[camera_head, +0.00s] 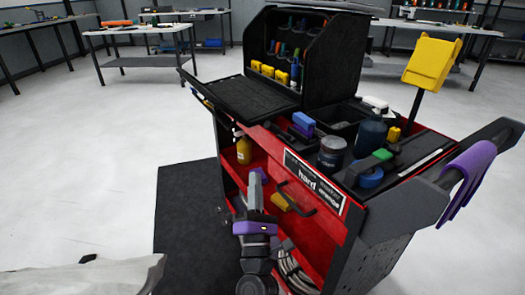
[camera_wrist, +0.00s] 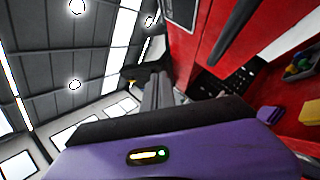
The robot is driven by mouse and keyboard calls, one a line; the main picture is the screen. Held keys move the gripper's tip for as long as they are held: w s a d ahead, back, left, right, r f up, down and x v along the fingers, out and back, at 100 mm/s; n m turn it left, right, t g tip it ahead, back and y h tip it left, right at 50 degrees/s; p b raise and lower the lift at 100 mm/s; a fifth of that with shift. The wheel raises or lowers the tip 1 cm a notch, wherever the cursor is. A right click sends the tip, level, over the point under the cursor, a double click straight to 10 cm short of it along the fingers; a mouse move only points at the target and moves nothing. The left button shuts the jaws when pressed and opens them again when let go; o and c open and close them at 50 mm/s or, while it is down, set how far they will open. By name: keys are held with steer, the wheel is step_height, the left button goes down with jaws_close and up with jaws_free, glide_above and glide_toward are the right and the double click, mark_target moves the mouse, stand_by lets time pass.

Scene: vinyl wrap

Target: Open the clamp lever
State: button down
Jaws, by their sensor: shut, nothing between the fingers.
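My gripper (camera_head: 254,182) is raised in front of the red tool cart (camera_head: 330,236), with its fingers pointing away from the head camera. In the wrist view, the grey fingers of my gripper (camera_wrist: 160,78) are together and hold nothing. The red cart (camera_wrist: 292,22) fills the right of that view, apart from the fingers. I cannot make out a clamp lever for certain in either view. A small dark part (camera_head: 224,211) shows by the cart's left edge, too small to identify. My gripper and arm hide part of the cart's lower shelf.
A black handle (camera_head: 297,200) juts from the cart's front, just right of my gripper. A yellow bottle (camera_head: 243,150) and a yellow block (camera_head: 283,202) are inside the cart. A black mat (camera_head: 180,215) lies to its left. Pale floor (camera_head: 90,170) is open farther left.

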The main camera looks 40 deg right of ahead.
mark_target(278, 131)
steer(key=shift+w+d+r+p, duration=0.2)
steer(key=shift+w+d+r, duration=0.45)
steer(key=shift+d+r, duration=0.6)
steer(key=shift+w+d+r+p, duration=0.15)
steer(key=shift+w+d+r, duration=0.45)
steer(key=shift+d+r, duration=0.7)
steer(key=shift+w+d+r+p, duration=0.2)
steer(key=shift+w+d+r, duration=0.45)
steer(key=shift+d+r, duration=0.6)
steer(key=shift+r, duration=0.1)
